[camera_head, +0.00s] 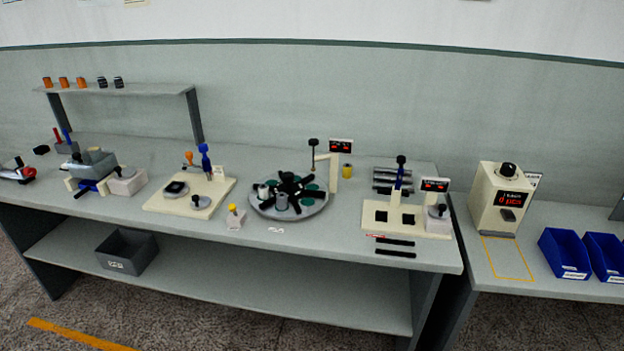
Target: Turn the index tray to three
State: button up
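The index tray (318,205) is a round grey disc on the bench, near the middle of the head view. It has a black star-shaped knob (291,185) at its centre and several dark green round spots around it. Grey cylinders (281,201) stand on its front left part. A cream post (333,173) at its back right carries a small display (341,146) with red characters, too small to read. A black-topped rod (313,155) stands behind the tray. My gripper is not in view.
A white block with a yellow knob (235,217) stands just left of the tray. A cream board (162,206) with levers lies further left, and a cream fixture (412,219) stands to the right.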

aim_at(307, 194)
jog(key=z, duration=0.4)
jog(key=k, duration=1.15)
jog(key=u, duration=0.75)
jog(key=i, duration=1)
